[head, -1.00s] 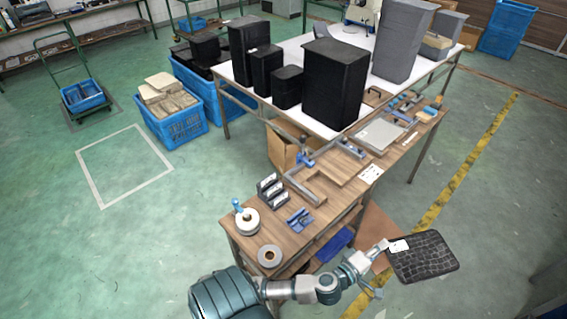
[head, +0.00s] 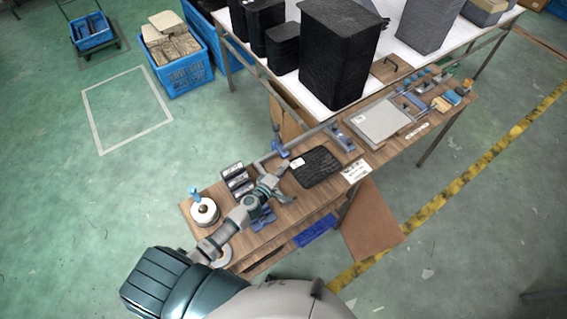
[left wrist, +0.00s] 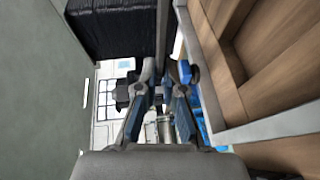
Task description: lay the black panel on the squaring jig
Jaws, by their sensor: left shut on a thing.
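The black panel (head: 316,168) is a dark, textured, rounded sheet with a white label at its left corner. In the head view it is over the squaring jig, whose metal rail (head: 310,134) runs behind it with blue fittings. My left gripper (head: 287,178) is shut on the panel's near-left edge. In the left wrist view my gripper's fingers (left wrist: 164,92) close on a thin strip that appears to be the panel edge-on (left wrist: 162,35). I cannot tell whether the panel touches the jig. My right gripper is not in view.
On the wooden bench stand black holders (head: 236,180), a white tape roll (head: 205,212) and a flat grey plate (head: 380,122). A white card (head: 355,172) lies right of the panel. Tall black bins (head: 338,55) stand on the white table behind.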

